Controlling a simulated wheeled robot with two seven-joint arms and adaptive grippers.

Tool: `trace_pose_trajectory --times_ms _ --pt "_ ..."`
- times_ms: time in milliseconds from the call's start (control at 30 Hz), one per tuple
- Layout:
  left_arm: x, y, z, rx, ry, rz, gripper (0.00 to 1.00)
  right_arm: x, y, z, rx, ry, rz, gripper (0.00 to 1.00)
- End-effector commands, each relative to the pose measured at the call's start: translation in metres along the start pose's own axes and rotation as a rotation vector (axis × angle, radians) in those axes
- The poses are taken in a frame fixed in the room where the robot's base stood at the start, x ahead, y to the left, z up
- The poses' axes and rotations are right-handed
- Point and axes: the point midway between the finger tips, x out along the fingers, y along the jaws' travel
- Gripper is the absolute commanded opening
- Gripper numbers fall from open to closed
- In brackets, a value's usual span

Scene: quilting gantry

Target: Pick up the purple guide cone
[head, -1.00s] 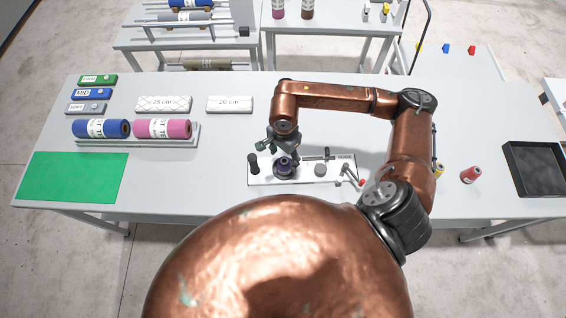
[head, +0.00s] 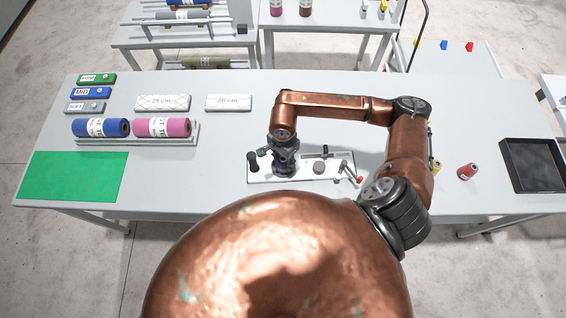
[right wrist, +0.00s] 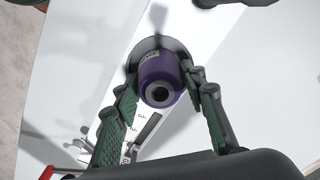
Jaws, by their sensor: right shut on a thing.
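The purple guide cone (head: 284,172) stands upright on the white guide board (head: 258,180) in the head view, mostly hidden by my right gripper (head: 285,158). In the right wrist view the cone (right wrist: 158,72) shows from above, with a dark hole in its top and a dark round base below. The green-padded fingers of my right gripper (right wrist: 160,88) lie on either side of it, shut on it. The cone still appears to be at its place on the board. My left gripper is not in view.
The board also bears a dark knob (head: 253,162), a grey round post (head: 320,167) and a small red-tipped lever (head: 359,180). A red spool (head: 467,171) and black tray (head: 533,165) stand to the right. Blue (head: 100,127) and pink (head: 162,127) rolls lie to the left.

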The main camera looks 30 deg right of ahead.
Motion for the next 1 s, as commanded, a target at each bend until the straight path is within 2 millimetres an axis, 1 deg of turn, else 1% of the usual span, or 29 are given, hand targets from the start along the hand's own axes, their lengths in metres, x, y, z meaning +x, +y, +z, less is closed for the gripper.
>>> trace_pose_trajectory --times_ms 33,267,500,633,767,867,1000 --pt "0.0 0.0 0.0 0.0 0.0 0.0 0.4 0.0 0.0 0.0 0.0 0.0 0.0 0.28" --pt "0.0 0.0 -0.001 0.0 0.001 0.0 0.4 0.0 0.0 0.0 0.0 0.0 0.0 0.12" --pt "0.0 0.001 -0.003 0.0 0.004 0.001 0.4 -0.001 0.0 0.0 0.0 0.0 -0.001 0.12" --pt "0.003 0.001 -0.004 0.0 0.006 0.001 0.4 -0.005 -0.001 0.0 0.0 0.001 -0.001 0.12" --pt "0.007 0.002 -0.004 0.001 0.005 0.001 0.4 -0.017 -0.001 -0.001 -0.002 0.001 -0.004 0.12" --pt "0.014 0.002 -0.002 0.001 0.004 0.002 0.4 -0.032 -0.002 -0.002 -0.001 0.003 -0.004 0.12" --pt "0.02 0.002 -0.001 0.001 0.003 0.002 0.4 -0.059 -0.018 -0.022 0.004 0.005 -0.006 0.12"
